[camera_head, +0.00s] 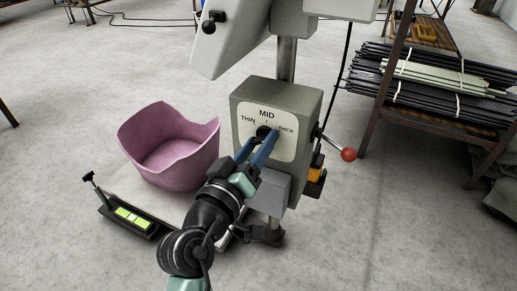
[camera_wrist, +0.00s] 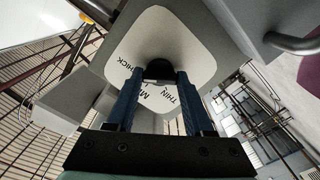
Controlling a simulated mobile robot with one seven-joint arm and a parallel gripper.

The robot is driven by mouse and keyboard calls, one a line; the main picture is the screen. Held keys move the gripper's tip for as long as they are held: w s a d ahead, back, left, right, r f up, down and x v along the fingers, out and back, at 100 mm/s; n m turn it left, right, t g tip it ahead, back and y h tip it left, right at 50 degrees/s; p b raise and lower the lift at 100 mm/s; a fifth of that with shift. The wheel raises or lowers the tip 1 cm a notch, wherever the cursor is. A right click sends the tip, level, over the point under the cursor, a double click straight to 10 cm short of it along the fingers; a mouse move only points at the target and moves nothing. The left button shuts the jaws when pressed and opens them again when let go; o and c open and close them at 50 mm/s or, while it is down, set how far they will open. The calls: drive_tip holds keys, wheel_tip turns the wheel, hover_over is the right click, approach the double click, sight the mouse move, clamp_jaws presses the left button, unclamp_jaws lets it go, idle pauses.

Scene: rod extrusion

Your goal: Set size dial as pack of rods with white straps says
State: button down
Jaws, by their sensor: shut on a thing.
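The size dial (camera_head: 264,131) is a black knob on a white plate marked THIN, MID and THICK, on the front of a grey box (camera_head: 243,100). My gripper (camera_head: 259,144) has its blue fingers shut on the dial. The wrist view shows the dial (camera_wrist: 159,69) between both fingertips. I cannot tell which mark the dial points to. White straps show on rods on the right-hand rack: dark rods (camera_head: 430,98) and a paler, greenish-white bundle (camera_head: 435,74) lie there together. I cannot tell clearly which pack each strap goes around.
A pink tub (camera_head: 172,150) stands on a pale platform left of the grey box. A scale-like unit with a green display (camera_head: 133,217) is at the platform's left. A lever with a red ball (camera_head: 348,154) sticks out right of the box. Open floor lies around.

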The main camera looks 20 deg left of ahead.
drive_tip(key=shift+m, duration=0.5)
drive_tip(key=shift+c, duration=1.4)
unclamp_jaws()
drive_tip(key=shift+s, duration=0.1)
drive_tip(key=s+p, duration=0.2)
drive_tip(key=s, duration=1)
drive_tip(key=shift+s+a, duration=0.2)
drive_tip(key=shift+s, duration=0.2)
